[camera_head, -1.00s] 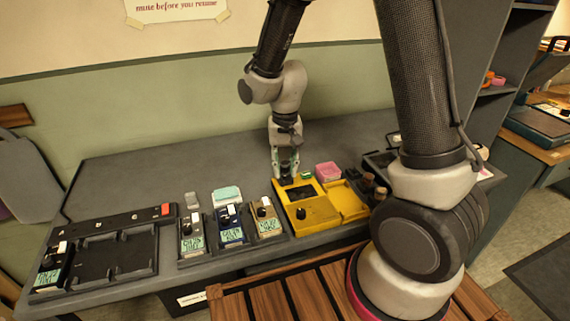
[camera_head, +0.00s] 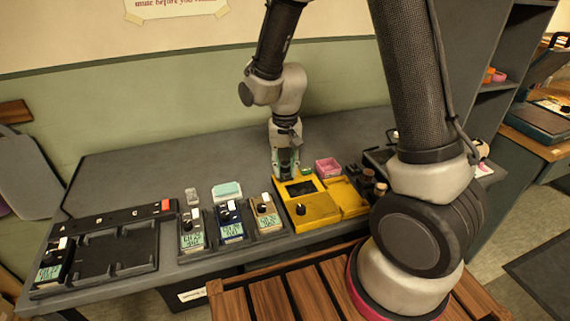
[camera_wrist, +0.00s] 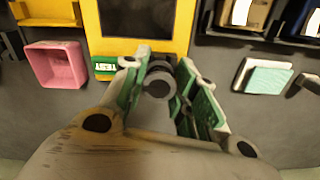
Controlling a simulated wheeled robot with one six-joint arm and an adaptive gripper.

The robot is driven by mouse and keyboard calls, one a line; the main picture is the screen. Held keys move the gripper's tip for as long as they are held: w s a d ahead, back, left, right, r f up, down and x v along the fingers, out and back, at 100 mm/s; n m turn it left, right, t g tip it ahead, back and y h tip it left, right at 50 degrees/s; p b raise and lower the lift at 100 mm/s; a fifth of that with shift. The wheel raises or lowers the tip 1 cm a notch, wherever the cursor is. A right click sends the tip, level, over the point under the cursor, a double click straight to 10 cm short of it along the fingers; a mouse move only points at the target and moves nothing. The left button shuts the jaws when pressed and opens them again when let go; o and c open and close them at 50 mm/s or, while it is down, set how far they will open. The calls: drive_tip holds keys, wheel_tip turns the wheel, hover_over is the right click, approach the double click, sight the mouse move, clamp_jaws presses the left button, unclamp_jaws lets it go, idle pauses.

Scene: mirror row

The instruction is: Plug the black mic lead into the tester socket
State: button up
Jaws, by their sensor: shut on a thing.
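The yellow tester (camera_head: 312,221) stands on the grey bench, with a dark screen and a black knob on top. Its edge and screen also show at the top of the wrist view (camera_wrist: 184,22). My gripper (camera_head: 286,170) points down at the tester's back edge. In the wrist view its green-padded fingers (camera_wrist: 160,82) are shut on a dark, round plug end, the black mic lead (camera_wrist: 159,80). The plug is right by the tester's edge. The socket is hidden behind the plug and fingers, so I cannot tell whether the plug is in it.
A small green block (camera_wrist: 104,68) and a pink open box (camera_head: 328,168) are beside the gripper. The bench behind the gripper is clear.

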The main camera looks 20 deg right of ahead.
drive_tip(key=o, duration=1)
drive_tip(key=shift+o, duration=0.2)
wheel_tip(320, 180, up, 12)
drive_tip(key=shift+f, duration=0.1)
